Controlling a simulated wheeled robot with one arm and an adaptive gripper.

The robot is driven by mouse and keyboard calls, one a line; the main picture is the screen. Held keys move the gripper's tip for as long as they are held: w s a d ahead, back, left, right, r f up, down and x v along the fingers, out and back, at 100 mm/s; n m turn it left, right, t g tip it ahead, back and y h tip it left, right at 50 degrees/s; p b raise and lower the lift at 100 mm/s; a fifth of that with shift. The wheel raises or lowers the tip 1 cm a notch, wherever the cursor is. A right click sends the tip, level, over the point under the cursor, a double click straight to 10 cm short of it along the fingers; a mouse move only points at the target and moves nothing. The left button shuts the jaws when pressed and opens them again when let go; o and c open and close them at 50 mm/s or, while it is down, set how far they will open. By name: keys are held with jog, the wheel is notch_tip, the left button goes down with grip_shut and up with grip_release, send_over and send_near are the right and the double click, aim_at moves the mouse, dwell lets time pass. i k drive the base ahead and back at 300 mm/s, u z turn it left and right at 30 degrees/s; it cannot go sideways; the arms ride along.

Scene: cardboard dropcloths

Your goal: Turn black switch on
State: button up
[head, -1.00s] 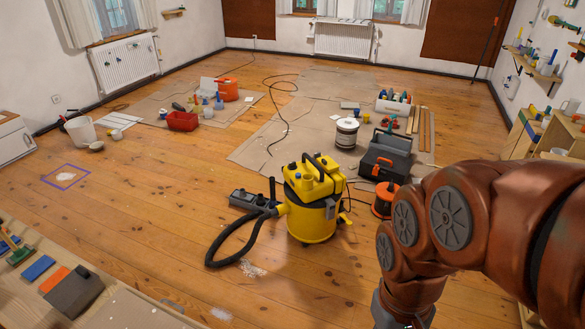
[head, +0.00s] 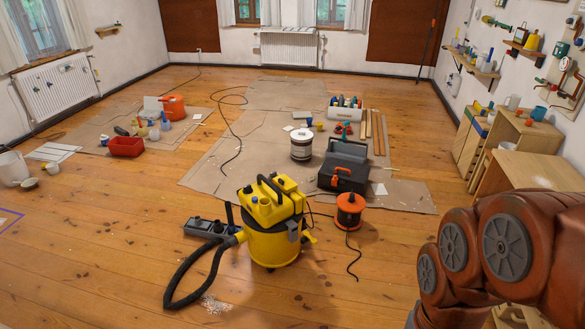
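I cannot make out for certain which thing is the black switch. A dark power strip box (head: 205,228) lies on the floor left of the yellow vacuum (head: 272,240); details on its top are too small to read. The vacuum stands upright, with a black handle and hose and a small dark knob on top. Small fittings hang on the right wall (head: 565,64), also too small to tell apart. My red-brown arm shows at the lower right, but my gripper is outside the picture.
An orange cable reel (head: 349,210) and a black toolbox (head: 343,167) stand behind the vacuum. Cardboard (head: 220,170) covers part of the floor. Wooden cabinets (head: 520,135) line the right wall. Cables and the vacuum hose (head: 180,292) lie on the floor. Front-left floor is mostly clear.

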aim_at(247, 189)
jog(key=z, duration=0.3)
jog(key=i, duration=1.65)
jog(key=u, duration=0.65)
jog(key=i, duration=0.95)
jog(key=u, duration=1.5)
jog(key=i, duration=0.45)
jog(key=u, duration=0.35)
